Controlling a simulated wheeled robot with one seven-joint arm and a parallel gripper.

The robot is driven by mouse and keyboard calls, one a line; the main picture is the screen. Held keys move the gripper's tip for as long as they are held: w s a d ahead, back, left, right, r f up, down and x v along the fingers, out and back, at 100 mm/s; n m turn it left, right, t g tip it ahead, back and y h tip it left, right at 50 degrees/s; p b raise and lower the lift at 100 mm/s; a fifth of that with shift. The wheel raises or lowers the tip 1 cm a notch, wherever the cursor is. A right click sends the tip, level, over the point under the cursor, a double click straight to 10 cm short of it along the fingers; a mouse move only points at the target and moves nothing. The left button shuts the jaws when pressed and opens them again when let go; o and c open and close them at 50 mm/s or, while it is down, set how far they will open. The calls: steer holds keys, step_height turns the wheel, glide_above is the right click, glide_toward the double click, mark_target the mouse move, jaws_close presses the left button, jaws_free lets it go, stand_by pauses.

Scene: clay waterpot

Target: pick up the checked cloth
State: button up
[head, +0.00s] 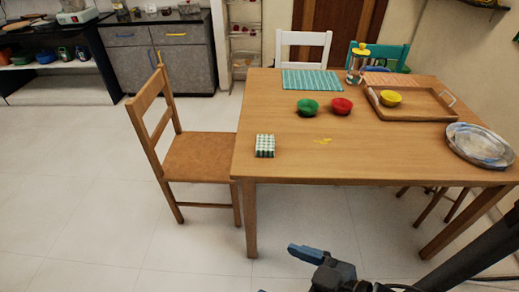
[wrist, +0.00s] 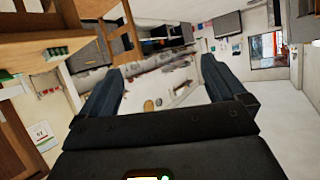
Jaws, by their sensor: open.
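The checked cloth (head: 265,146), green and white and folded into a small block, lies near the front left corner of the wooden table (head: 290,168). A green-and-white patch at the left of the wrist view looks like the same cloth (wrist: 46,53). My gripper (head: 305,254) is in front of the table, below and apart from the cloth. In the wrist view my gripper (wrist: 162,68) has its two fingers wide apart with nothing between them.
Green (head: 308,107) and red (head: 342,106) bowls stand behind the cloth. A wooden tray (head: 420,116) with a yellow bowl (head: 391,98) and a metal platter (head: 479,145) are at right. A wooden chair (head: 200,155) stands against the left side. The tabletop around the cloth is clear.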

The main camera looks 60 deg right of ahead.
steer(key=w+d+f+m+g+h+p, duration=0.1)
steer(key=w+d+f+m+g, duration=0.2)
steer(key=w+d+f, duration=0.5)
steer(key=w+d+f+m+g+h, duration=0.1)
steer(key=w+d+f+m+g, duration=0.3)
steer(key=w, duration=0.7)
steer(key=shift+m+g+h, duration=0.3)
steer(key=shift+m+g, duration=0.4)
steer(key=shift+g, duration=0.1)
steer(key=w+d+r, duration=0.1)
steer(key=d, duration=0.3)
steer(key=w+d+r, duration=0.1)
steer(key=d, duration=0.4)
steer(key=w+d, duration=0.2)
steer(key=d, duration=0.3)
steer(key=shift+d+r, duration=0.1)
steer(key=shift+r, duration=0.3)
steer(key=m+g, duration=0.3)
glide_toward(265, 142)
steer(key=shift+x, duration=0.85)
steer(key=p+x, duration=0.1)
steer(key=x, duration=0.5)
steer(key=shift+d+f, duration=0.15)
steer(key=shift+d, duration=0.1)
steer(key=shift+w+d+f, duration=0.15)
steer(key=shift+f, duration=0.4)
steer(key=shift+f, duration=0.2)
steer(key=shift+c, duration=0.3)
